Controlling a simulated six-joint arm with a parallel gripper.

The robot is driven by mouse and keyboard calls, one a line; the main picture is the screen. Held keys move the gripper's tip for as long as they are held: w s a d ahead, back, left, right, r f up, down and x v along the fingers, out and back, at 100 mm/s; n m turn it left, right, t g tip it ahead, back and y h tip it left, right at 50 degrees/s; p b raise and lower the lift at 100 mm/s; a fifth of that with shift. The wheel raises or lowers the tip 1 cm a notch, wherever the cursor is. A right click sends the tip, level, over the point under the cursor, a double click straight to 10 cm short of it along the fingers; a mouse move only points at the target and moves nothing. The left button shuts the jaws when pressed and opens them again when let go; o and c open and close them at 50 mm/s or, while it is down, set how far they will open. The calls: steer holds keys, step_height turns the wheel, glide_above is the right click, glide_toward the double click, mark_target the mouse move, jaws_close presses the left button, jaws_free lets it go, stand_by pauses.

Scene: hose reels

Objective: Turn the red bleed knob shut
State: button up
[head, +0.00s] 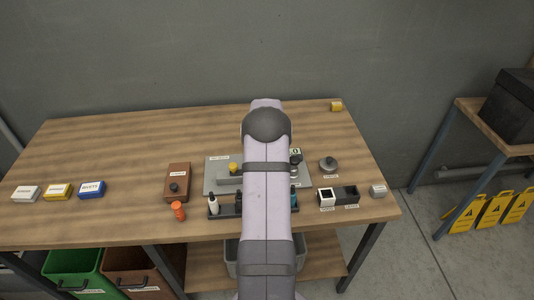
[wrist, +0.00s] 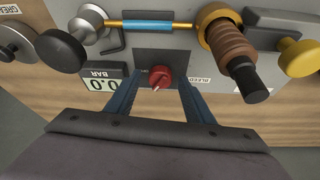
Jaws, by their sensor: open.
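The red bleed knob (wrist: 160,78) sits on a grey plate in the wrist view, with a pale pointer mark on it and a BLEED label (wrist: 200,79) to its right. My gripper (wrist: 155,84) is open, its two blue fingers reaching toward the plate, one on each side of the knob. I cannot tell whether either finger touches it. A gauge (wrist: 98,88) reading 0.0 BAR is just left of the fingers; it also shows in the head view (head: 295,152). In the head view my arm hides the knob and gripper.
Close around the knob are a blue hose piece (wrist: 148,26), a brown ribbed part with a black end (wrist: 232,55), a yellow knob (wrist: 298,55) and a black knob (wrist: 62,50). A bottle rack (head: 230,210) and black-and-white bins (head: 345,195) stand nearby. The table's back left is clear.

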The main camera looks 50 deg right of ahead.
steer(key=shift+c, duration=0.6)
steer(key=c, duration=0.9)
steer(key=shift+n+b, duration=0.3)
steer(key=n+b, duration=0.1)
steer(key=n+t+b, duration=0.1)
steer(key=n+b, duration=0.1)
steer(key=shift+s+d+f+y, duration=0.1)
steer(key=shift+d+f+y, duration=0.1)
steer(key=shift+y, duration=0.2)
steer(key=shift+r+n+y+b, duration=0.15)
steer(key=shift+n+y+b, duration=0.25)
steer(key=shift+n+b, duration=0.75)
steer(key=shift+r, duration=0.1)
steer(key=o, duration=1)
